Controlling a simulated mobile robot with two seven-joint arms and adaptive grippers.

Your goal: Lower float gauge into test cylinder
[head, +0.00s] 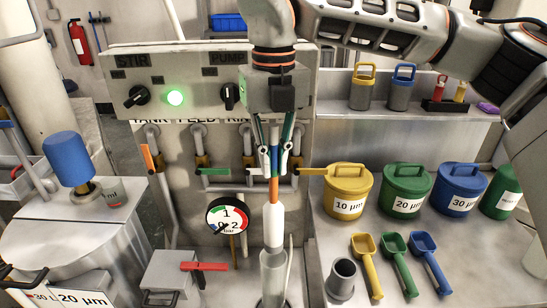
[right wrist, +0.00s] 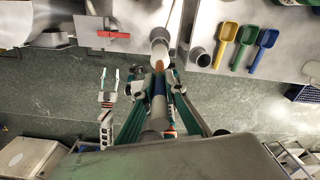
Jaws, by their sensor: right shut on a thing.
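The float gauge (head: 273,222) has a white body and a thin stem banded in orange, blue and green. It hangs about upright. My right gripper (head: 275,165) is shut on its stem; the stem also shows between the fingers in the right wrist view (right wrist: 158,84). The grey, clear-looking test cylinder (head: 273,278) stands directly below. The white body's lower end is at the cylinder's mouth; I cannot tell whether it is just inside or in front of the rim. My left gripper (right wrist: 110,78) shows only in the right wrist view, fingers apart and empty.
A control panel (head: 190,85) with a lit green lamp, coloured valve levers and a dial gauge (head: 228,215) stand behind. A grey cup (head: 342,280) is close right of the cylinder. Coloured scoops (head: 397,262) and lidded pots (head: 405,190) stand further right; a red-handled box (head: 172,275) is left.

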